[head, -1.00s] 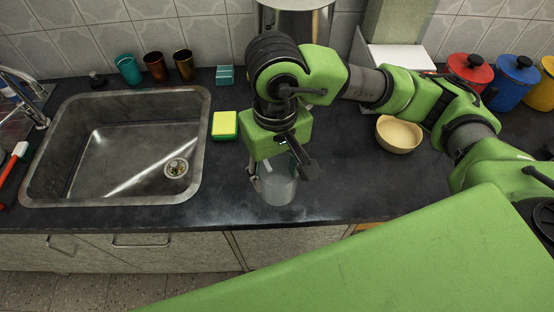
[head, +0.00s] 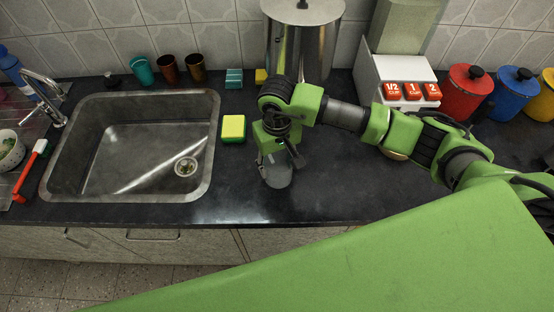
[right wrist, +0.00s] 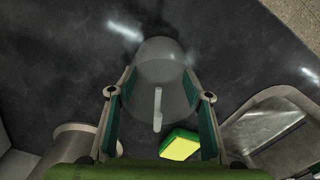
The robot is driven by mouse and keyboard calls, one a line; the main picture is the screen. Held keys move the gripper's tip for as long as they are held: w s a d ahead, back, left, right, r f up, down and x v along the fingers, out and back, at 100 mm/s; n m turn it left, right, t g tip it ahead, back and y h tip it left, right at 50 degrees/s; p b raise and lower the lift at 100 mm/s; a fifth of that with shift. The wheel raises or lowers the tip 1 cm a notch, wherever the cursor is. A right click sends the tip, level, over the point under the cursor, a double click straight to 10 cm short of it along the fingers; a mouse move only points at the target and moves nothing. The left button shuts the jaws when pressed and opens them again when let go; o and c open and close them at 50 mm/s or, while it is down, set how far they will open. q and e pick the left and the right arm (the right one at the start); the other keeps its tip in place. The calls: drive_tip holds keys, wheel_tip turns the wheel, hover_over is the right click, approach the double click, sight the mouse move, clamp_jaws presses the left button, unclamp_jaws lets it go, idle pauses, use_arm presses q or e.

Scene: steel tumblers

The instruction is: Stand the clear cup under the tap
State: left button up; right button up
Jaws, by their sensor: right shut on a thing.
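The clear cup (head: 278,174) is upright at the counter's front part, right of the sink. My right gripper (head: 277,160) is shut on it from behind and above. In the right wrist view the cup (right wrist: 165,75) sits between the two finger pads, with a pale upright strip like a handle on its near side. I cannot tell whether its base touches the counter. The curved sink tap (head: 45,95) stands at the far left, beside the sink (head: 130,198). The cup is well to the right of it. My left gripper is not in view.
A yellow-green sponge (head: 233,128) lies between sink and cup. Several tumblers (head: 169,68) stand behind the sink. A large steel container (head: 300,45) stands at the back. The front counter is clear.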

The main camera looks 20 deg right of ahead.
drive_tip(key=shift+f, duration=0.1)
drive_tip(key=shift+f+b, duration=0.15)
drive_tip(key=shift+b, duration=0.15)
drive_tip(key=o, duration=1.1)
